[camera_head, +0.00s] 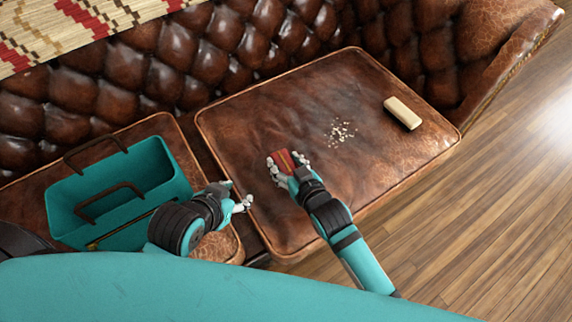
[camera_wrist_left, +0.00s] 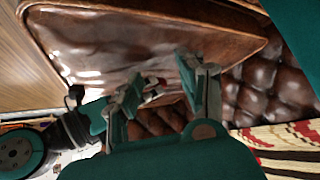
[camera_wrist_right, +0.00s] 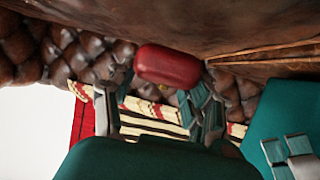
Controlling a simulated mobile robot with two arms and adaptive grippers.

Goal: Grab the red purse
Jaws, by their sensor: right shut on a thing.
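The small red purse (camera_head: 282,160) is in my right gripper (camera_head: 289,168), over the right leather cushion. In the right wrist view the purse (camera_wrist_right: 168,66) is a rounded red shape at the fingertips, between the two fingers (camera_wrist_right: 158,103). My right gripper is shut on it; whether the purse still touches the cushion is unclear. My left gripper (camera_head: 239,198) is near the gap between the two cushions, left of the purse. In the left wrist view its fingers (camera_wrist_left: 168,82) are apart with nothing held between them.
A teal box with dark handles (camera_head: 155,165) stands on the left cushion. Crumbs (camera_head: 340,131) and a beige block (camera_head: 403,113) lie on the right cushion (camera_head: 260,110). The tufted sofa back (camera_head: 165,65) rises behind, with a patterned blanket (camera_head: 60,30) over it. Wooden floor (camera_head: 480,210) is clear at right.

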